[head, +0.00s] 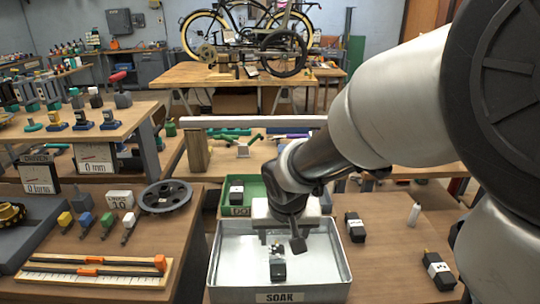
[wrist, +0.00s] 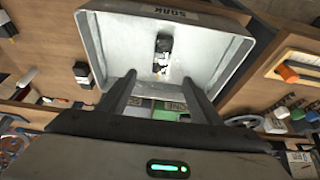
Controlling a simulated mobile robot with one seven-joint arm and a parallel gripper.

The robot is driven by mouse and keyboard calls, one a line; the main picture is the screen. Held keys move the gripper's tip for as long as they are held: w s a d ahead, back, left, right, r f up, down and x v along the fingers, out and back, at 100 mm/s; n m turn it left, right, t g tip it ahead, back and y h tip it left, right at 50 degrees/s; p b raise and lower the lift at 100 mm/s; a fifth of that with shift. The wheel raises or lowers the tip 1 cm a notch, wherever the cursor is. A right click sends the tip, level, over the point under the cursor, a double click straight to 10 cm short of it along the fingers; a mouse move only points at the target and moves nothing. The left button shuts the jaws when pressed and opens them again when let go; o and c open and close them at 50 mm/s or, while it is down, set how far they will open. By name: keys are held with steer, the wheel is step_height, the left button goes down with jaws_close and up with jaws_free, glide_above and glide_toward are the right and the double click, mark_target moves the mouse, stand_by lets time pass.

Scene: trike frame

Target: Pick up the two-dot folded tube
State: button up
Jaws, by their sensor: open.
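Several dark blocky items with white labels could be the folded tube; their dots are too small to read, so I cannot tell which is the two-dot one. One dark item (head: 278,269) lies inside the grey metal SOAK tray (head: 228,262); it also shows in the wrist view (wrist: 162,53). Others are a dark item (head: 236,192) in the green tray and two on the right table, one nearer the tray (head: 355,227) and one farther right (head: 438,270). My gripper (head: 289,243) is over the SOAK tray. In the wrist view its fingers (wrist: 158,77) are apart with nothing between them.
The SOAK tray has raised walls around the item. A green tray (head: 252,210) stands behind it. A white bottle (head: 414,214) stands on the right table. A slider rail (head: 95,270) and a grey wheel (head: 166,197) are on the left table. A long bar (head: 250,122) spans behind.

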mark_target(278, 261)
steer(key=b+x, duration=0.2)
steer(key=x, duration=0.3)
steer(key=b+x, duration=0.1)
steer(key=x, duration=0.5)
steer(key=b+x, duration=0.2)
steer(key=x, duration=0.4)
steer(key=shift+w+a+f+b, duration=0.1)
steer(key=shift+a+f+b, duration=0.15)
steer(key=shift+a+b, duration=0.05)
steer(key=shift+f+b, duration=0.25)
steer(key=shift+b, duration=0.15)
